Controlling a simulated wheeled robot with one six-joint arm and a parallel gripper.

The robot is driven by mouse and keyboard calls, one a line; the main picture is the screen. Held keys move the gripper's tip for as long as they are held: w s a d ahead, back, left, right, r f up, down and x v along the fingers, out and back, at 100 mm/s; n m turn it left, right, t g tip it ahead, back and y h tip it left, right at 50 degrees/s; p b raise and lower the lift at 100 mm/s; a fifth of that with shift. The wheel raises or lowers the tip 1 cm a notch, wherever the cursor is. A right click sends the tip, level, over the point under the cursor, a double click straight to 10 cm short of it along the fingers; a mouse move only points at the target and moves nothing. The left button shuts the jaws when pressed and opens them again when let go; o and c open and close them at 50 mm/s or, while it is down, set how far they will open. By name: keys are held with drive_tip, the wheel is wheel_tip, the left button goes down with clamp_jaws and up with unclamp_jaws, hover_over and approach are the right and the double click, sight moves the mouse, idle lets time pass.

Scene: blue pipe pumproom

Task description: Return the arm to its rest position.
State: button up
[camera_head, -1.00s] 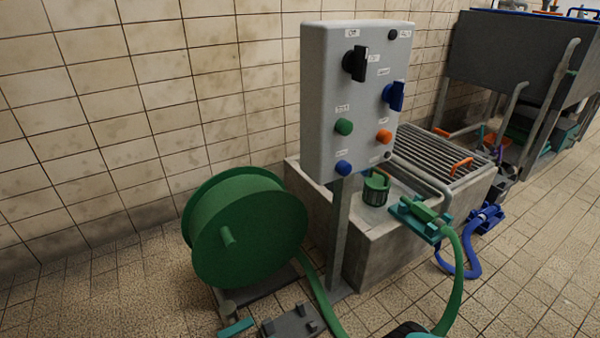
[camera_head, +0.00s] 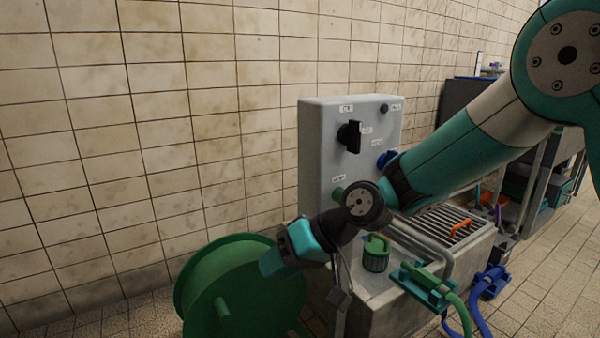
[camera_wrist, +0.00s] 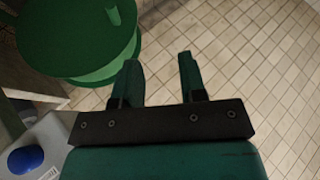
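My arm reaches in from the right of the head view, across the front of the grey control panel (camera_head: 325,150). My gripper (camera_head: 268,264) is at its end, in front of the green hose reel (camera_head: 245,295) and lower left of the panel. In the wrist view my gripper (camera_wrist: 159,62) has its two green fingers apart, with only floor visible between them. The reel also shows in the wrist view (camera_wrist: 75,40), left of the fingers. My arm covers the lower right of the panel.
The wrist view shows a blue knob (camera_wrist: 25,160) at lower left. Tiled floor (camera_head: 550,290) lies clear at right.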

drive_tip(key=s+d+r+h, duration=0.3)
drive_tip(key=s+d, duration=0.6)
drive_tip(key=s, duration=0.2)
drive_tip(key=s+d+r+h, duration=0.3)
drive_tip(key=s+d+r, duration=0.1)
drive_tip(key=s+d, duration=0.65)
wheel_tip(320, 180, up, 38)
drive_tip(key=a+p, duration=0.1)
drive_tip(key=p, duration=3.7)
drive_tip(key=shift+g, duration=0.3)
